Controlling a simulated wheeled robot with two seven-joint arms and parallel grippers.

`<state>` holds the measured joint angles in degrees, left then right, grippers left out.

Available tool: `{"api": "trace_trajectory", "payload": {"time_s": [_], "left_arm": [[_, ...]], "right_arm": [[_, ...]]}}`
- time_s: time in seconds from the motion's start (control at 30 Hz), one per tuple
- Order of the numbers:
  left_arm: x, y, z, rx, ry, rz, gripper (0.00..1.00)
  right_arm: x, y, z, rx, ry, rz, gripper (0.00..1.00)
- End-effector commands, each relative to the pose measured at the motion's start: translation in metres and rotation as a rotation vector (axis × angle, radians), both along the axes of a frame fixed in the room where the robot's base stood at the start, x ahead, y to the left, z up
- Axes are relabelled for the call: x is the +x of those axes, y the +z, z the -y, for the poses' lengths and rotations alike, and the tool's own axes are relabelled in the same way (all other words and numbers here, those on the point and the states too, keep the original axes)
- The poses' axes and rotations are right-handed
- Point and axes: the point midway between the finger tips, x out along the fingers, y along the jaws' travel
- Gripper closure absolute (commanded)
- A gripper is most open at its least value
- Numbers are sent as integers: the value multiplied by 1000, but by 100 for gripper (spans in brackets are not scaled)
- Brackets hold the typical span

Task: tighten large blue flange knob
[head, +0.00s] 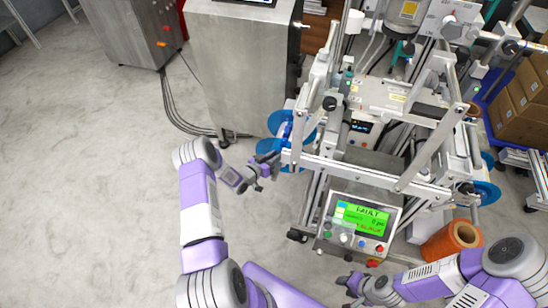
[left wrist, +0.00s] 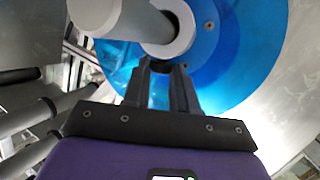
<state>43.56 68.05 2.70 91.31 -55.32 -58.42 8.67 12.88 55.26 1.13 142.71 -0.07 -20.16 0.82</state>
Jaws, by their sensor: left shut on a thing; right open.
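The large blue flange (head: 277,121) is a blue disc on the left side of the machine. In the left wrist view the flange (left wrist: 235,75) fills the upper middle, with a pale grey cylindrical shaft (left wrist: 135,20) in front. My left gripper (head: 267,168) is at the flange's lower front. In the left wrist view its dark fingertips (left wrist: 164,65) are close together just below the shaft's end. They are shut on the flange knob, which the fingers mostly hide. My right gripper (head: 346,290) is open and empty, low in front of the control panel.
Metal frame bars (head: 370,178) cross above the machine beside my left gripper. A copper-coloured roll (head: 452,240) stands at the right, near my right arm. The floor (head: 90,180) at the left is clear.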

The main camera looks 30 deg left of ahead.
Motion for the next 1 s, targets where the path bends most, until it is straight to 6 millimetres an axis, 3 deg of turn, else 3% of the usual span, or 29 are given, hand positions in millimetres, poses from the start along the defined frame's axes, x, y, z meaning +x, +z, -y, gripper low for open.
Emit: {"api": "trace_trajectory", "payload": {"time_s": [0.13, 0.17, 0.3, 0.67, 1.0], "left_arm": [[0, 0, 0, 0, 2, 1, 100], [0, 0, 0, 0, 2, 1, 70], [0, 0, 0, 0, 2, 1, 49], [-4, 2, -1, 0, 2, -1, 47], [-55, 16, -12, -1, 4, -2, 47]], "right_arm": [[0, 0, 0, 0, 0, 0, 57], [0, 0, 0, 0, 0, 0, 57], [0, 0, 0, 0, 0, 0, 57], [0, 2, 0, 0, 0, 0, 57], [0, 22, 0, 0, 0, 0, 57]]}}
